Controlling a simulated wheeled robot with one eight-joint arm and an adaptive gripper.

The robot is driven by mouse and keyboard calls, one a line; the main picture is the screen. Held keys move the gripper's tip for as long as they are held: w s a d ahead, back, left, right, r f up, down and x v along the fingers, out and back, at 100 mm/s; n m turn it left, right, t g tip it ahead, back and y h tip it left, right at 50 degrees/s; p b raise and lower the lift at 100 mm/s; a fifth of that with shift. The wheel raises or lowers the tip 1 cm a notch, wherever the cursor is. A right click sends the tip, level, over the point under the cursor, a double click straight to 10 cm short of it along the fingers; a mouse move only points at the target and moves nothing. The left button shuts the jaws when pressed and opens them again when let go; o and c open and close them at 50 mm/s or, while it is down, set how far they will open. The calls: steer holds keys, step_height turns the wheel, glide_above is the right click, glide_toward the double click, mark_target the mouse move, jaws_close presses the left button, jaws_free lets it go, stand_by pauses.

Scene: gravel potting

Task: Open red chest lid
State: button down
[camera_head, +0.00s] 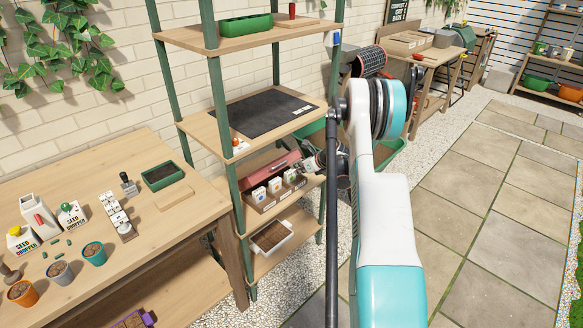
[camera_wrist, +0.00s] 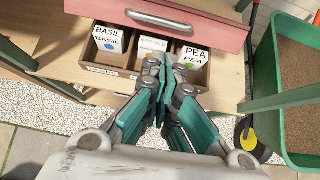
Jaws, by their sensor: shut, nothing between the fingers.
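The red chest (camera_head: 270,170) is on a lower shelf of the green-post rack in the head view. In the wrist view its red face (camera_wrist: 195,32) spans the top, with a grey bar handle (camera_wrist: 158,20) on it. My gripper (camera_wrist: 164,62) is shut and empty, its fingertips below the handle and overlapping the middle of the seed box in the picture. In the head view my gripper (camera_head: 314,162) is at the shelf's right side, partly behind my arm.
A wooden seed box (camera_wrist: 92,70) stands in front of the red face, holding packets marked BASIL (camera_wrist: 106,40) and PEA (camera_wrist: 193,57). A green bin (camera_wrist: 277,75) stands at the right. A rack shelf with a black mat (camera_head: 255,113) is above the chest.

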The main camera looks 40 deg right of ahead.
mark_target(280, 164)
steer(key=p+v, duration=0.1)
steer(key=v, duration=0.4)
steer(key=shift+s, duration=0.35)
steer(key=c, duration=2.1)
jaws_free()
steer(key=shift+s, duration=0.2)
steer(key=o, duration=0.5)
steer(key=shift+f, duration=0.15)
steer(key=o, duration=1.4)
steer(key=f+t, duration=0.1)
steer(key=w+f+t+b, duration=0.1)
steer(key=f+t, duration=0.1)
steer(key=w+a+f+t+y, duration=0.1)
steer(key=t, duration=0.1)
steer(key=shift+w+f+b, duration=0.1)
steer(key=shift+f+b, duration=0.3)
steer(key=w+t+b, duration=0.1)
steer(key=w, duration=0.3)
steer(key=w+t+b, duration=0.1)
steer(key=w+b, duration=0.1)
steer(key=w, duration=0.2)
steer(key=w+a+f+t+b, duration=0.1)
steer(key=w, duration=0.3)
steer(key=shift+w+f+b, duration=0.1)
steer(key=shift+w+b, duration=0.15)
steer(key=shift+b, duration=0.1)
